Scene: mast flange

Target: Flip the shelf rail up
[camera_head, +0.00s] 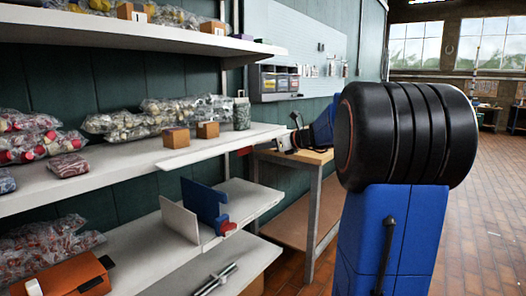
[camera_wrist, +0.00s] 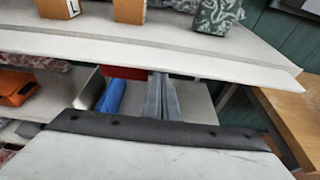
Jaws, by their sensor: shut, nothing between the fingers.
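The middle shelf (camera_head: 110,172) runs along the left wall. In the wrist view, a pale front strip (camera_wrist: 220,67) lies along its edge, beyond a grey seam. I cannot tell for sure whether this strip is the rail. A red piece (camera_head: 245,150) hangs under the shelf edge near its right end; it also shows in the wrist view (camera_wrist: 122,72). My gripper (camera_head: 281,143) is near the shelf's right end, in front of the workbench. In the wrist view its grey fingers (camera_wrist: 160,76) are together and empty, pointing towards the shelf edge just right of the red piece. Contact cannot be told.
Small cartons (camera_head: 176,138) and bagged goods (camera_head: 185,107) stand on the middle shelf. A blue bracket (camera_head: 203,203) stands on the shelf below. A wooden workbench (camera_head: 305,157) is just right of the shelves. Tiled floor (camera_head: 490,205) is open at the far right.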

